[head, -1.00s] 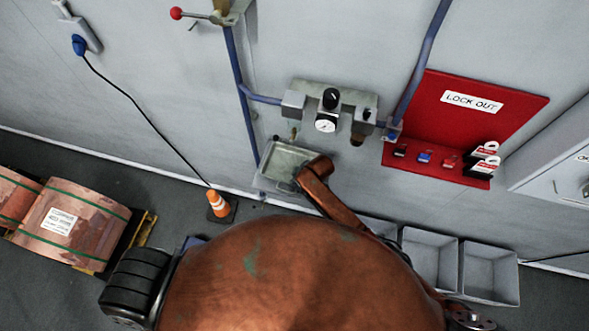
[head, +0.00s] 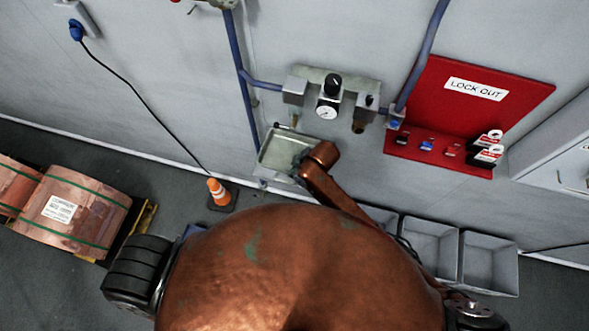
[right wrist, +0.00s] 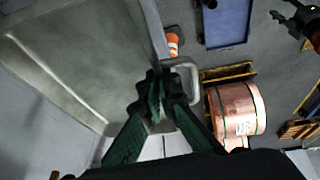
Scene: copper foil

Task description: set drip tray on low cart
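The drip tray (head: 285,150), a shallow grey metal pan, is held near the wall below the pressure regulator in the head view. It fills the upper left of the right wrist view (right wrist: 80,50), with a loop handle (right wrist: 188,72) on its near side. My right gripper (head: 300,164) is shut on that handle; its dark fingers (right wrist: 155,92) meet there. A flat blue bed (right wrist: 228,22), which looks like the low cart, shows at the top of the right wrist view; my own body hides most of it in the head view. My left gripper (right wrist: 284,17) appears at the top right corner, seemingly open and empty.
An orange cone (head: 219,192) stands by the wall. Copper foil coils (head: 75,207) sit on a yellow-edged pallet at left. Grey bins (head: 488,262) stand at right, below the red lockout board (head: 460,110). Some floor between coils and cone is clear.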

